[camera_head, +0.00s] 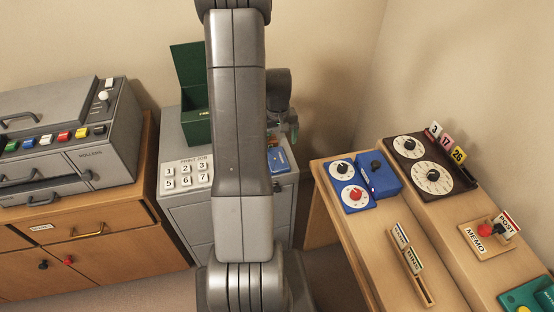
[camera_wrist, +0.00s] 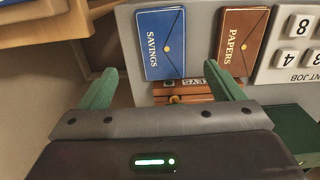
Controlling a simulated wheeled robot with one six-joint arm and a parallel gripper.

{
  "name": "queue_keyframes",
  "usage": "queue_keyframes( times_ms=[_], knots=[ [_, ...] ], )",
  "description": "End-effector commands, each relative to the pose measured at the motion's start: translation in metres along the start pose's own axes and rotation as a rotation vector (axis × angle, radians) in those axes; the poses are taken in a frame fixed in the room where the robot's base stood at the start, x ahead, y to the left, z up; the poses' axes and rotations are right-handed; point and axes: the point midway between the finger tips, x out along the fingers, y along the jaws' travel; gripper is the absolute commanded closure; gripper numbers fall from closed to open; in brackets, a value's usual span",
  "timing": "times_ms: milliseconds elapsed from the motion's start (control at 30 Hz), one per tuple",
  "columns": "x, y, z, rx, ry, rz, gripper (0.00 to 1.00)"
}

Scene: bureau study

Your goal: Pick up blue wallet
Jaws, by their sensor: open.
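The blue wallet (camera_wrist: 164,42), marked SAVINGS with a small gold clasp, lies flat on the grey cabinet top in the wrist view. In the head view the blue wallet (camera_head: 279,160) shows just right of my arm, which hides part of it. My gripper (camera_wrist: 160,70) is open, with its green fingers apart and nothing held.
A brown PAPERS wallet (camera_wrist: 242,40) lies right of the blue one, near the right finger. A wooden keys item (camera_wrist: 182,91) sits between the fingers. The cabinet top also bears a number-key panel (camera_head: 186,174) and an open green box (camera_head: 194,122). A wooden desk (camera_head: 383,240) stands right.

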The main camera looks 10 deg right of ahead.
Motion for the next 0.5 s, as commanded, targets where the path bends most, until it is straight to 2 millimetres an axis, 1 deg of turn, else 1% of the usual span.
queue_keyframes(
  times_ms=[33, 100, 267, 367, 500],
  knots=[
    [0.007, 0.000, 0.000, 0.000, -0.003, -0.001, 0.13],
    [0.014, 0.000, 0.000, 0.000, -0.002, 0.000, 0.13],
    [0.022, -0.001, 0.000, 0.000, 0.000, 0.000, 0.13],
    [0.030, -0.002, 0.001, 0.000, -0.003, -0.001, 0.13],
    [0.049, -0.004, 0.002, 0.000, -0.005, -0.001, 0.13]
  ],
)
